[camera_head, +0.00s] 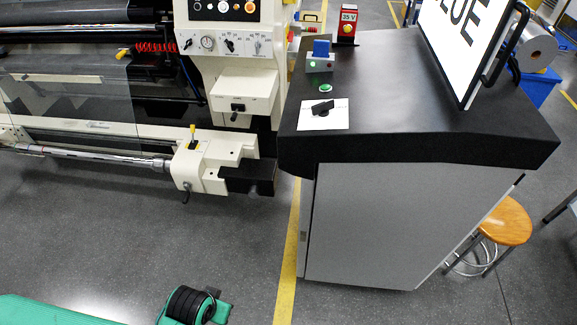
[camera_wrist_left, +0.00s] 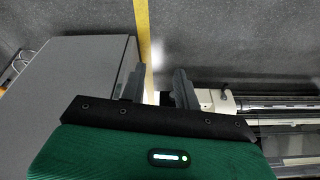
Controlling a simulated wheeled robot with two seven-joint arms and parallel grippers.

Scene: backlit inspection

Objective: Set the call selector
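The call selector (camera_head: 322,107) is a black knob on a white plate (camera_head: 325,119), on the black top of the grey cabinet near its front left corner. The plate's markings are too small to read. A large screen (camera_head: 466,32) on the cabinet shows black letters "LUE" on white, with its left part cut off. My left gripper (camera_wrist_left: 158,86) shows in the left wrist view with its two grey fingers apart and nothing between them. It is away from the selector, which is not in that view. My right gripper is in neither view.
A green button (camera_head: 325,88) and a blue-topped box (camera_head: 320,56) stand behind the selector. A cream machine (camera_head: 238,95) stands left of the cabinet (camera_head: 400,225). A stool (camera_head: 506,222) is at right.

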